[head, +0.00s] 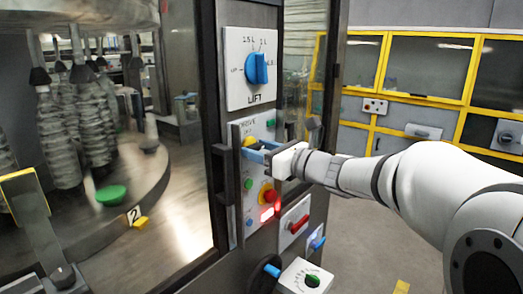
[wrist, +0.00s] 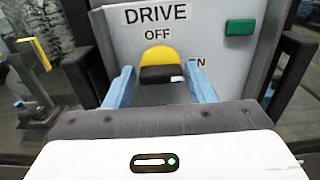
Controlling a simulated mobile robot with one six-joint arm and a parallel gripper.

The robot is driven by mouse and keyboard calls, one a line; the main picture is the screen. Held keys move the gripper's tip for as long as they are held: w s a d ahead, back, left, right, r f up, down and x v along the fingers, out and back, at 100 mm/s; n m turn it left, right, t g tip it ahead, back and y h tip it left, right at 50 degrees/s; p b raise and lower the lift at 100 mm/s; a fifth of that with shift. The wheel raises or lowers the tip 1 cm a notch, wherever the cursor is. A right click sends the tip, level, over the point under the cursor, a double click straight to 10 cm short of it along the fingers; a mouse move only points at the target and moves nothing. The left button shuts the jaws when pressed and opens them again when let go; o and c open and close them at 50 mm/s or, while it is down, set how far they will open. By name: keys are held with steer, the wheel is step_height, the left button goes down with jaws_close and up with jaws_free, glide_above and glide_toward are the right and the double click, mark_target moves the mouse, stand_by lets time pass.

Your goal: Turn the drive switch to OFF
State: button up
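The drive switch (wrist: 157,57) is a yellow knob with a dark grip bar, under the labels DRIVE and OFF in the wrist view. A white mark sits at the bar's right end, on the side of a partly hidden label ending in N. OFF is directly above the knob. My gripper (wrist: 159,72) is open, with one blue finger on each side of the knob and visible gaps between. I cannot tell how deep the fingertips reach. In the head view, my gripper (head: 258,152) is at the panel and covers most of the switch (head: 249,141).
A green button (wrist: 239,28) is up right of the switch. Dark upright bars (wrist: 288,72) flank the panel on both sides. In the head view, the blue LIFT knob (head: 257,68) is above, and a red button (head: 270,196) and glowing red light (head: 266,214) are below.

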steer(key=c, duration=0.6)
steer(key=shift+d, duration=0.1)
steer(key=shift+c, duration=0.3)
steer(key=shift+f+n+b, duration=0.1)
steer(key=shift+n+b, duration=8.9)
steer(key=shift+b, duration=3)
steer(key=o, duration=1)
